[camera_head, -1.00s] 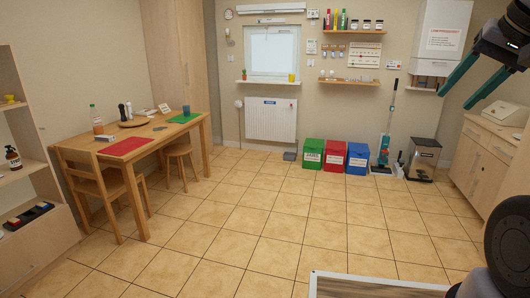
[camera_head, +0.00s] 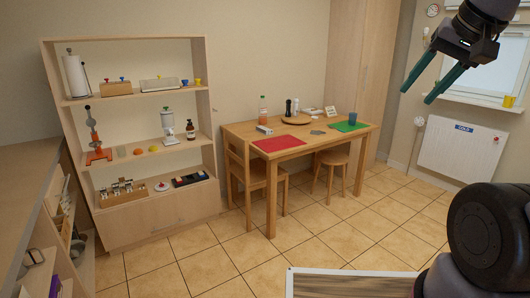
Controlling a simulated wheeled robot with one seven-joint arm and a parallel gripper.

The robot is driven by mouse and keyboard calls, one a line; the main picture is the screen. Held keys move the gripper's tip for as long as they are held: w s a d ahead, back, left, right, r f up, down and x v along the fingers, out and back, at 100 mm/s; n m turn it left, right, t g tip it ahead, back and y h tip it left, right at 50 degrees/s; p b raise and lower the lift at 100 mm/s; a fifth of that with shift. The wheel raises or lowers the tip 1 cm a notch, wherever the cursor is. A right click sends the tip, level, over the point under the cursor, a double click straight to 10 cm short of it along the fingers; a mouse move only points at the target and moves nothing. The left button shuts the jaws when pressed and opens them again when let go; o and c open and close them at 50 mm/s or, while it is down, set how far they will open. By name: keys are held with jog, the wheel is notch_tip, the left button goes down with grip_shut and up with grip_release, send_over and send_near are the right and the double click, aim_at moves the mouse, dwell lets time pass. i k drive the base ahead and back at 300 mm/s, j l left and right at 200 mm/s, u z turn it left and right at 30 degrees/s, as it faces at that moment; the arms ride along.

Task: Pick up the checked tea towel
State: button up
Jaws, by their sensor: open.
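I see no checked tea towel in this view. My gripper (camera_head: 419,96) hangs in the air at the upper right, its two green fingers apart with nothing between them. It is in front of the far wall and touches nothing.
A wooden table (camera_head: 325,141) with a red mat (camera_head: 279,144) and a green mat (camera_head: 348,127) stands by the back wall, with a chair (camera_head: 250,180) and stool (camera_head: 336,158). Left of it is an open shelf unit (camera_head: 159,222) holding kitchen things. The tiled floor ahead is clear.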

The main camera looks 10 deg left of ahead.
aim_at(263, 130)
jog(key=i+j+u, duration=0.25)
jog(key=i+u, duration=0.6)
jog(key=i, duration=0.15)
jog(key=i+l+u, duration=0.1)
jog(key=i+u, duration=0.3)
jog(key=i, duration=0.15)
jog(key=i+z, duration=0.25)
jog(key=i, duration=0.3)
jog(key=i+j+z, duration=0.2)
jog(key=i, duration=0.3)
jog(key=i+j+z, duration=0.25)
jog(key=i, duration=0.25)
jog(key=i+j+z, duration=0.25)
jog(key=i+z, duration=0.15)
jog(key=i+j+z, duration=0.35)
jog(key=i+j, duration=0.05)
jog(key=j, duration=0.05)
